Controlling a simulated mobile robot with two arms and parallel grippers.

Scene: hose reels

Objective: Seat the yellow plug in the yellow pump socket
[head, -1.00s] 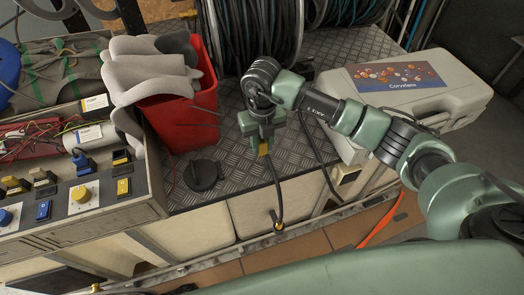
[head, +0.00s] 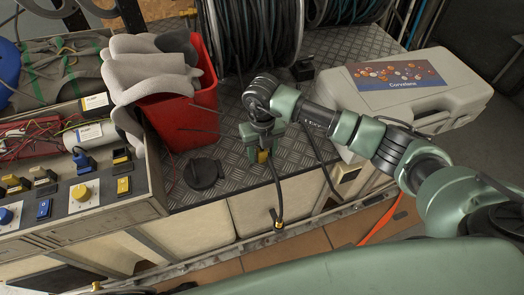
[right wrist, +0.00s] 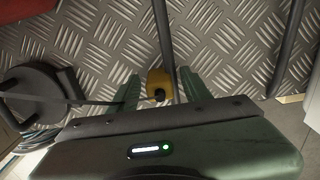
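The yellow plug (head: 263,156) is on the end of a black cable and sits just above the diamond-plate deck. My right gripper (head: 260,153) is around it from above. In the right wrist view the plug (right wrist: 159,82) lies between the two green fingers (right wrist: 159,80), with a small gap visible on each side, so the gripper looks open. I cannot tell which is the pump socket. My left gripper is not in view.
A red bin (head: 183,118) with grey gloves (head: 150,68) stands between panel and gripper. A black round lid (head: 204,174) lies on the deck (head: 240,185). A hose reel (head: 255,40) stands behind; a white case (head: 400,90) is at the right. A hanging cable (head: 279,200) crosses the front edge.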

